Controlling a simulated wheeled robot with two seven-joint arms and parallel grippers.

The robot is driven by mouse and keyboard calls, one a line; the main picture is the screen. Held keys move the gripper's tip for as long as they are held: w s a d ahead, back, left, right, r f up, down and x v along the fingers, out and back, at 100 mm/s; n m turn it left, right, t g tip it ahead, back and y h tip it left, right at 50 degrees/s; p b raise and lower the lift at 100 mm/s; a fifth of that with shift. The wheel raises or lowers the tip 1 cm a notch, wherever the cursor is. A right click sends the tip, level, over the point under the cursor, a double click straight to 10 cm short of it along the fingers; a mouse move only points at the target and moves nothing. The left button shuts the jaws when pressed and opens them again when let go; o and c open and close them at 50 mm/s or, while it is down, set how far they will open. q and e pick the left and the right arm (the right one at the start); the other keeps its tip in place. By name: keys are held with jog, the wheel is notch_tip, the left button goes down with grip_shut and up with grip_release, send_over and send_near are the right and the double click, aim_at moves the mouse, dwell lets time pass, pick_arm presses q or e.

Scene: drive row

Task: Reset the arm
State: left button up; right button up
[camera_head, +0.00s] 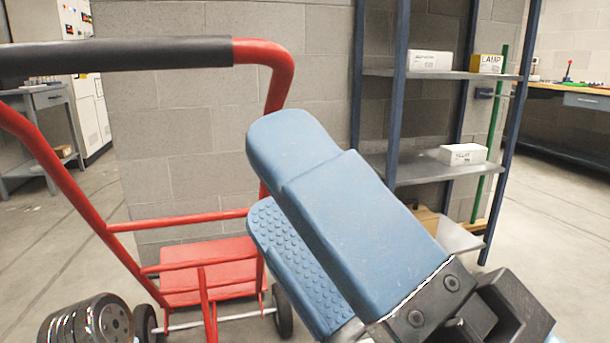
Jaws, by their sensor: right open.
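My right gripper (266,176) reaches up and to the left from the lower right, large and close to the camera. Its two fingers have blue pads, and the lower pad shows a studded inner face. The fingers are apart, with nothing seen between them. It overlaps the view of the block wall and part of the hand truck behind it. My left gripper is not in view.
A red hand truck (208,272) with a dark grip bar stands at the left. A blue-post shelf rack (430,171) with white boxes (462,154) and a LAMP box (487,63) stands behind, right of the gripper. A workbench (585,100) is far right. Floor at right is clear.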

jog(key=w+a+f+n+g+h+p, duration=0.1)
jog(key=w+a+f+h, duration=0.15)
jog(key=w, duration=0.35)
jog(key=w+a+f+n+h+p, duration=0.1)
jog(key=w+a+f+p, duration=0.15)
jog(key=w+f, duration=0.2)
jog(key=w+a+f+g+h+p, duration=0.1)
jog(key=w+a+f, duration=0.2)
jog(key=w, duration=0.3)
jog(key=w+d+f+n+g+h+p, duration=0.1)
jog(key=w+d+f+g+h+p, duration=0.15)
jog(key=w+f, duration=0.5)
jog(key=w+d+f+n+g+h+p, duration=0.1)
jog(key=w+f+h+p, duration=0.3)
jog(key=f, duration=0.7)
jog(key=d+f+g+h+p, duration=0.1)
jog(key=d+f+g, duration=0.3)
jog(key=f, duration=0.7)
jog(key=d+f+g+h+p, duration=0.1)
jog(key=d+f+g, duration=0.1)
jog(key=d+f, duration=0.6)
jog(key=s+d+f+g+p, duration=0.3)
jog(key=s+d+f+g, duration=0.1)
jog(key=s+f, duration=0.9)
jog(key=shift+s+f+g, duration=0.4)
jog(key=shift+s+g, duration=0.2)
jog(key=shift+g, duration=0.15)
